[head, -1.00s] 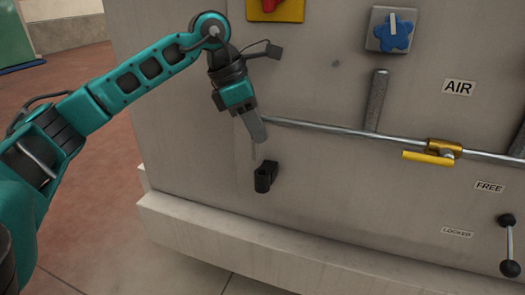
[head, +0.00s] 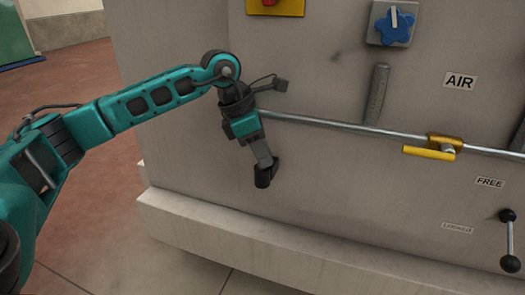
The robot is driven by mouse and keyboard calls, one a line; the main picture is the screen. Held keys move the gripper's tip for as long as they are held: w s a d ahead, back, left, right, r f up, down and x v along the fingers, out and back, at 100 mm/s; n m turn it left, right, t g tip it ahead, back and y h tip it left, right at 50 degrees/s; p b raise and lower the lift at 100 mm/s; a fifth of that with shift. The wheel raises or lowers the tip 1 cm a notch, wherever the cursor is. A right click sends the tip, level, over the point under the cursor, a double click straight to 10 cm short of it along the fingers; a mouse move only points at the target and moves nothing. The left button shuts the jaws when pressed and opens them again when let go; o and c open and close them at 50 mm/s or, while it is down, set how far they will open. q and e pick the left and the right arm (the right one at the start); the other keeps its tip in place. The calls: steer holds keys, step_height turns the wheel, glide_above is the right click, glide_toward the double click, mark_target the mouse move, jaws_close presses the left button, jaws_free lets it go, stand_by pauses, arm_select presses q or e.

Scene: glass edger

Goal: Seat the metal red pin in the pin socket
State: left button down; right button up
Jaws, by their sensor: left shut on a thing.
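The pin socket (head: 263,178) is a small black bracket on the front of the pale machine cabinet, below the left end of the metal pipe. My left gripper (head: 267,163) reaches down from above, and its fingertips are at the top of the socket and cover part of it. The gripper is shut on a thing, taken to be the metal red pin. No red pin can be made out, as the fingers and the socket hide that spot. Whether the pin is inside the socket cannot be told. My right gripper is not in view.
The metal pipe (head: 340,128) runs right from beside my left gripper to a yellow-handled valve (head: 429,152). A grey lever (head: 376,95) and a blue knob (head: 394,25) are above it. A pale ledge (head: 220,225) juts out below the socket.

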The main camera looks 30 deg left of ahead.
arm_select(q)
steer(key=c, duration=1.1)
jaws_free()
steer(key=shift+f, duration=0.1)
